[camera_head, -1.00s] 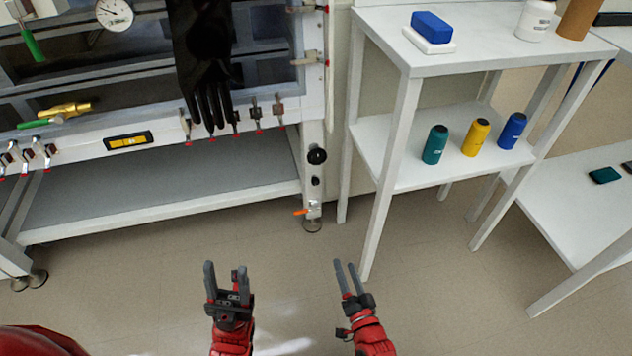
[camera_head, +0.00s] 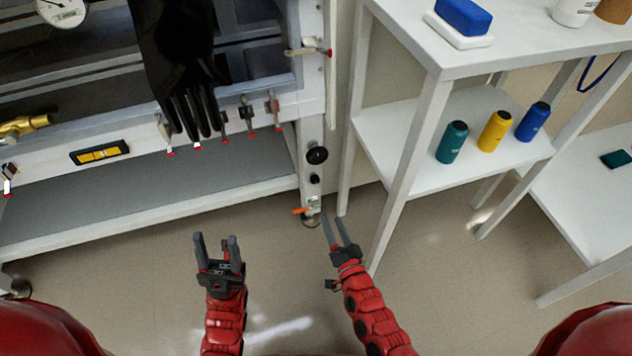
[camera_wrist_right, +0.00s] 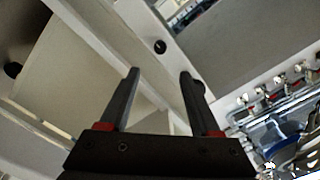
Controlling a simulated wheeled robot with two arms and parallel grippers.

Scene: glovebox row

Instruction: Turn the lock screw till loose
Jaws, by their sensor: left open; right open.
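A round black knob (camera_head: 316,155) sits on the white right leg of the glovebox frame. A smaller black knob (camera_head: 315,179) is below it, and an orange lever (camera_head: 300,211) sticks out near the foot. I cannot tell which of these is the lock screw. My right gripper (camera_head: 334,219) is open and empty, below and right of the knobs in the head view, apart from them. In the right wrist view its open fingers (camera_wrist_right: 159,73) show, with a round black knob (camera_wrist_right: 160,47) on a white post beyond. My left gripper (camera_head: 215,238) is open and empty over the floor.
A white shelf (camera_head: 395,130) with teal, yellow and blue bottles stands close right of the leg. A black glove (camera_head: 185,70) hangs from the glovebox front above a row of red-tipped clamps. The floor (camera_head: 280,270) ahead is clear.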

